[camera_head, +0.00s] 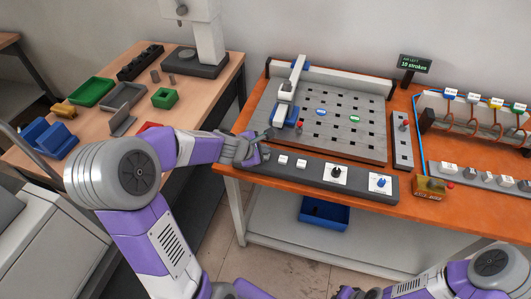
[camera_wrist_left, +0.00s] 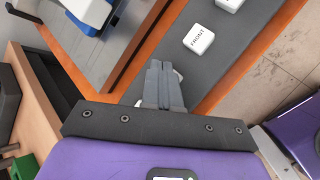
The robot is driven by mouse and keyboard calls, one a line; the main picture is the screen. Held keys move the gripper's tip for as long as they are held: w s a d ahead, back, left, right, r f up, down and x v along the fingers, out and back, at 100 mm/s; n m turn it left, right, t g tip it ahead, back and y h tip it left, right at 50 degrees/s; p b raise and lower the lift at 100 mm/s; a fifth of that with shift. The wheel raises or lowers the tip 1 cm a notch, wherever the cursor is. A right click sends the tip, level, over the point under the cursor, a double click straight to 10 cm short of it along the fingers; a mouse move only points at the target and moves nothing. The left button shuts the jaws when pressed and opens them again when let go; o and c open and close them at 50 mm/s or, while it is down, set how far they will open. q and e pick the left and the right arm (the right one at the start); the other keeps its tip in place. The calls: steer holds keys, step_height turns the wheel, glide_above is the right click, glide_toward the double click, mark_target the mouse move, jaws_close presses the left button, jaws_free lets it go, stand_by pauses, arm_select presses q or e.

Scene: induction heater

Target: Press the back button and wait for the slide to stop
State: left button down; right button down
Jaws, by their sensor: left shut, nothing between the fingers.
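The dark grey control panel (camera_head: 310,172) runs along the front of the orange table. My left gripper (camera_head: 266,151) is shut and empty at the panel's left end. In the left wrist view its closed fingers (camera_wrist_left: 158,66) point over the panel. White edges show behind them, probably a button mostly hidden there; no label can be read. The white button marked FRONT (camera_wrist_left: 198,39) is beside the fingers, apart from them. The slide, a pale arm with a blue carriage (camera_head: 286,110), lies across the left part of the perforated plate (camera_head: 345,128). Whether it moves cannot be told.
Two knobs (camera_head: 380,183) sit on the panel's right part. A display (camera_head: 413,64) reads "10 strokes". Coil stations (camera_head: 472,110) stand at right. Trays and parts fill the wooden table (camera_head: 140,130) at left. My right arm shows at the bottom right; its gripper is unclear.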

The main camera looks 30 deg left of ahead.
arm_select(q)
steer(key=shift+r+p, duration=0.5)
steer(key=shift+r, duration=0.25)
step_height(320, 180, up, 6)
steer(key=p, duration=0.6)
stand_by(0.4)
